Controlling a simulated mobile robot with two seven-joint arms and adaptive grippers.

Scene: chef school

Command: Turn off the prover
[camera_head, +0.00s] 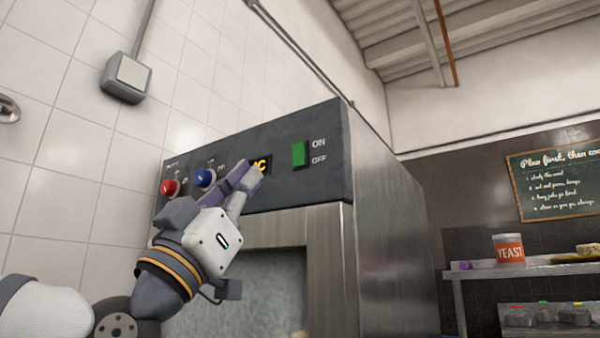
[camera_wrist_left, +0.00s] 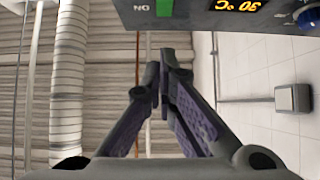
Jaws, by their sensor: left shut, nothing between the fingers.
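The prover (camera_head: 382,225) is a steel cabinet with a dark control panel, right of centre in the head view. Its green switch (camera_head: 299,153) sits at the panel's right end, beside the words ON and OFF. The switch also shows at the top edge of the left wrist view (camera_wrist_left: 165,9). My left gripper (camera_head: 250,173) is shut and empty in front of the panel, left of and slightly below the switch. Its fingers partly cover the yellow display (camera_head: 262,163). In the left wrist view the two fingertips (camera_wrist_left: 160,68) are together. I cannot tell whether they touch the panel.
A red knob (camera_head: 169,187) and a blue knob (camera_head: 204,178) stick out of the panel left of the display. A grey wall box (camera_head: 127,76) hangs at upper left. A shelf with a yeast tin (camera_head: 509,249) stands at right. The space before the switch looks clear.

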